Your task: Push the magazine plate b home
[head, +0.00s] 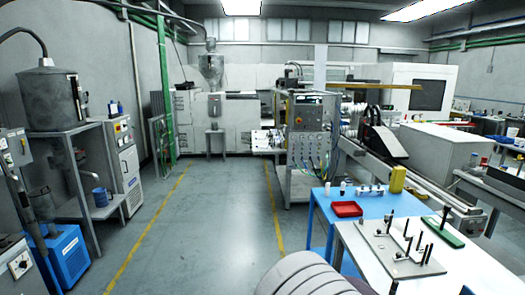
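A light grey plate (376,238) with several upright black and pale posts lies on the white table at the lower right. A small green base (448,240) with one dark post stands just behind it, to the right. No marking is readable, so I cannot tell which part, if any, is magazine plate b. Neither of my grippers can be made out.
A blue table (322,207) behind the white one holds a red tray (347,209), a yellow container (397,179) and small bottles. A control cabinet (305,130) and conveyor stand beyond. A grey ribbed rounded shape fills the bottom centre. The floor (215,215) between the yellow lines is clear.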

